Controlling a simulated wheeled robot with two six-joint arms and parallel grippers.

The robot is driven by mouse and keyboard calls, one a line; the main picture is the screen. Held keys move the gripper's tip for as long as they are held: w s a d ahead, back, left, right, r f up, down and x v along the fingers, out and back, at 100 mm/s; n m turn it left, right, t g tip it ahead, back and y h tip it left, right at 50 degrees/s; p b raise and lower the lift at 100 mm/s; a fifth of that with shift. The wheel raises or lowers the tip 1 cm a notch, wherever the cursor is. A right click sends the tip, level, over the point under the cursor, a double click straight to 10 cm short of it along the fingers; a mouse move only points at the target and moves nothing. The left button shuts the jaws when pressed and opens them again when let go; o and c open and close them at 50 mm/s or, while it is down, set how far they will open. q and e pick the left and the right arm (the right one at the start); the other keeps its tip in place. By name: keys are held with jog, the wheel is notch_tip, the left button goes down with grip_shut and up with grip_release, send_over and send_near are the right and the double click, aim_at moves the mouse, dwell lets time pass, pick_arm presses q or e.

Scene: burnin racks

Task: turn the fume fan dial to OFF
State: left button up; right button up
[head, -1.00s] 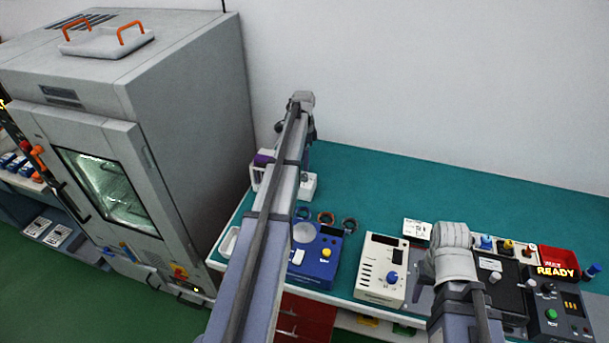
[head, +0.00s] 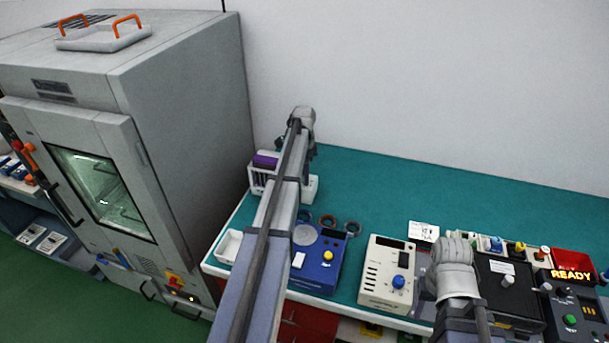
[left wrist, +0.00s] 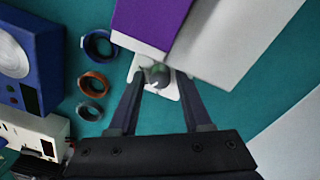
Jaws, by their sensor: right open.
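A grey round dial (left wrist: 157,76) on a small white plate shows in the left wrist view; I take it to be the fume fan dial. Its marks are too small to read. My left gripper (left wrist: 161,80) is open, with one finger on each side of the dial and a small gap visible. In the head view my left arm covers the dial, and part of a white box (head: 311,188) shows beside the arm. My right gripper is open over the right part of the bench, its fingers mostly hidden by its wrist.
A rack with a purple block (head: 265,160) stands right beside the dial; the purple block (left wrist: 150,22) is close ahead of the left fingers. A blue device (head: 318,262), a cream device (head: 387,272) and several rings line the bench. The back of the teal bench (head: 400,185) is clear.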

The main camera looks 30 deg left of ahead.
pick_arm(q)
grip_shut()
jog(key=shift+n, duration=0.3)
jog(key=n, duration=0.4)
jog(key=shift+n, duration=0.3)
jog(key=shift+s+n, duration=0.1)
jog(key=shift+n, duration=2.2)
jog(key=shift+o, duration=1.4)
grip_release()
